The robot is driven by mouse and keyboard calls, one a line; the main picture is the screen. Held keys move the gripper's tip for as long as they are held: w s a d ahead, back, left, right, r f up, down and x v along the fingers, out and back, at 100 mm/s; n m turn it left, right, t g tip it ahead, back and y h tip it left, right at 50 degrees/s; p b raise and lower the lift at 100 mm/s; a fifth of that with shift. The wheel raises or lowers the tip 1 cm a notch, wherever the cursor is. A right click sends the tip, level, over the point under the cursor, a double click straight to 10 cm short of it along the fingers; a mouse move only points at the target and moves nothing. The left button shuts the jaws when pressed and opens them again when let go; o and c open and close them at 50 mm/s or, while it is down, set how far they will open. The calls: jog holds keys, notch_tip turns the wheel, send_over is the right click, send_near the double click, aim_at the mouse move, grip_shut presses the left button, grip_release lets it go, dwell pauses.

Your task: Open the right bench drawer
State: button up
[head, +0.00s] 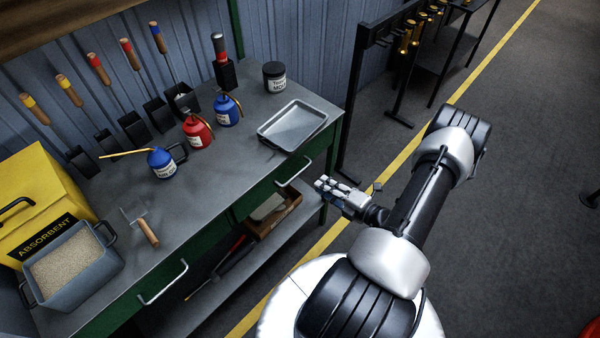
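The right bench drawer (262,193) is in the green front of the grey workbench (215,182), below the metal tray. Its front looks flush with the bench, so it appears closed. Its handle (295,173) is a pale metal bar standing out from the front. My gripper (322,184) is just to the right of the handle and a little lower in the picture, its fingers pointing left towards the bench. It appears apart from the handle. The fingers are small here, and I cannot tell how far apart they are.
A metal tray (293,126) lies above the right drawer. Oil cans (197,131) stand mid-bench. The left drawer handle (162,284) is nearer. A wooden box (272,217) sits on the lower shelf (235,263).

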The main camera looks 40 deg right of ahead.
aim_at(301, 172)
jog(key=b+x, duration=0.1)
jog(key=x, duration=1)
jog(key=shift+w+a+b, duration=0.1)
jog(key=shift+w+b, duration=0.1)
jog(key=shift+b, duration=0.15)
jog(key=shift+c, duration=0.2)
grip_shut()
